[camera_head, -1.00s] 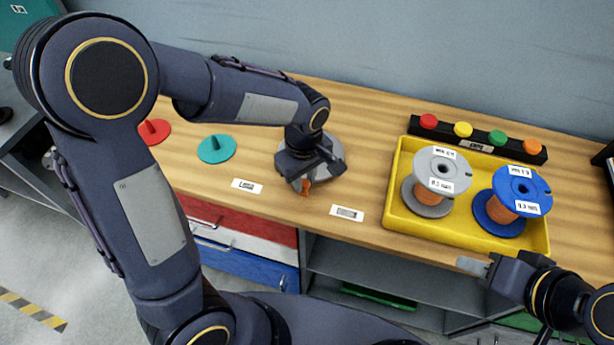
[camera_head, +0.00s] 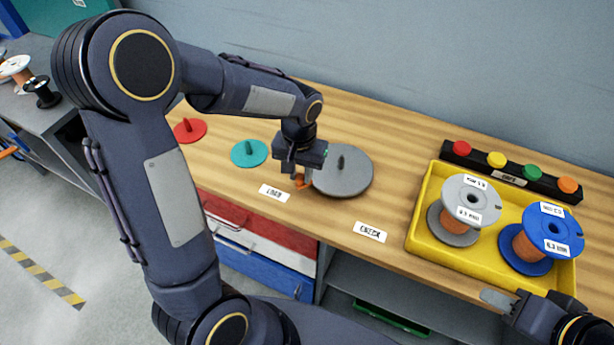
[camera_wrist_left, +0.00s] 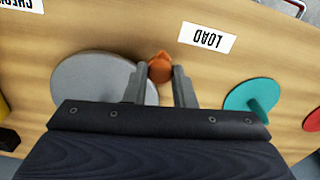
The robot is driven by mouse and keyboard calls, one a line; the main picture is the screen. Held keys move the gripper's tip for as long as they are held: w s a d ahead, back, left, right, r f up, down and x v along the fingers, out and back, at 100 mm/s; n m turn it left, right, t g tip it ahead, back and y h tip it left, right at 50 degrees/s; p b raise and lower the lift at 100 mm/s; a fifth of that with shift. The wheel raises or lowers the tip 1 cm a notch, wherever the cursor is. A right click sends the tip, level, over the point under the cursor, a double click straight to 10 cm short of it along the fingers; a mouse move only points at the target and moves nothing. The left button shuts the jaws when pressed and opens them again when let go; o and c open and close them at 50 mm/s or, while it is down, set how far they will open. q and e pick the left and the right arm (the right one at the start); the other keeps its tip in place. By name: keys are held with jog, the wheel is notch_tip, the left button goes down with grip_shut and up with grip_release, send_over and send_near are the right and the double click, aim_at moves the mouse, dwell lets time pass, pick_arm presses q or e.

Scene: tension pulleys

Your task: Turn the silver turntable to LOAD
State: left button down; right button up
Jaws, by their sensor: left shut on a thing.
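The silver turntable (camera_head: 346,178) is a grey disc with a dark upright peg, lying on the wooden bench. Its orange knob (camera_wrist_left: 160,70) is at its edge on the side of the white LOAD label (camera_head: 274,193). My left gripper (camera_head: 301,178) is shut on the orange knob, with one finger on each side of it in the left wrist view. The LOAD label (camera_wrist_left: 207,37) is close to the knob there. The CHECK label (camera_head: 370,232) is farther right along the bench's front edge. My right gripper (camera_head: 497,299) is at the lower right, away from the turntable; its jaws are unclear.
A teal disc (camera_head: 248,153) and a red disc (camera_head: 190,130) lie left of the turntable. A yellow tray (camera_head: 422,240) at the right holds a grey spool (camera_head: 468,193) and a blue spool (camera_head: 553,230). Behind it is a black rack (camera_head: 483,172) of coloured caps.

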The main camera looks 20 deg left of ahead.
pick_arm(q)
jog(key=shift+w+a+m, duration=0.6)
jog(key=shift+a+m, duration=0.05)
jog(key=shift+m, duration=0.15)
jog(key=shift+r, duration=0.1)
jog(key=c, duration=1.2)
grip_release()
notch_tip(320, 180, up, 8)
jog(key=shift+p, duration=0.35)
